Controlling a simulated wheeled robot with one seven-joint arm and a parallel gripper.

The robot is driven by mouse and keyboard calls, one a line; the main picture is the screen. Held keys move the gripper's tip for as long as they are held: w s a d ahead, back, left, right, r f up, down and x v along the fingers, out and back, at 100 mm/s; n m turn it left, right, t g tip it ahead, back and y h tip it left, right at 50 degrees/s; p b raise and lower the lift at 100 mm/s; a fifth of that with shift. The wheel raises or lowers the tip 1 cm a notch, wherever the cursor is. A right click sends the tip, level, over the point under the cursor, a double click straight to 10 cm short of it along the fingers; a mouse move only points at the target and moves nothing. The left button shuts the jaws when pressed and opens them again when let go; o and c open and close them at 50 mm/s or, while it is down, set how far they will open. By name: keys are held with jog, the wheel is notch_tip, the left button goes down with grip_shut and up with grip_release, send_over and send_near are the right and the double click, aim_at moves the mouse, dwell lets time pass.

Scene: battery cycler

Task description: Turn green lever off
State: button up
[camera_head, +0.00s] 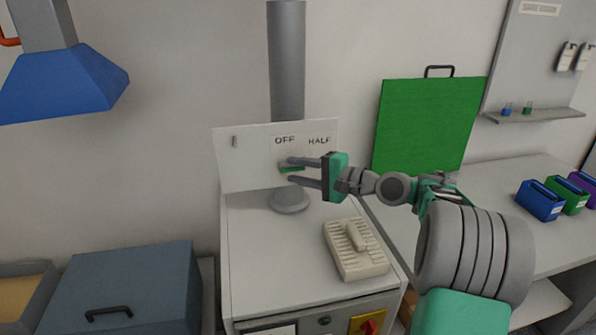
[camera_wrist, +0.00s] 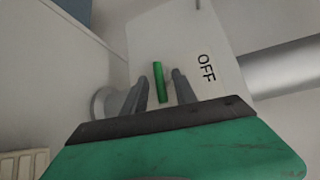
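The green lever (camera_wrist: 161,82) shows in the wrist view as a short green bar on a white panel, lying between my gripper's two grey fingers with a gap on each side. In the head view the green lever (camera_head: 291,169) is partly hidden behind my fingers, just below the word OFF on the white panel (camera_head: 245,165). HALF is printed to the right of OFF. My gripper (camera_head: 290,171) is open, with its fingers around the lever near the panel; it also shows in the wrist view (camera_wrist: 164,84). I cannot tell whether either finger touches the lever.
A beige ribbed device (camera_head: 356,262) lies on the white cabinet top (camera_head: 262,245) below my gripper. A grey post (camera_head: 287,60) rises behind the panel. A green board (camera_head: 428,125) leans on the wall at right. Small blue and green bins (camera_head: 541,203) stand farther right.

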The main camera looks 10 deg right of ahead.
grip_shut()
jog(key=shift+f, duration=0.1)
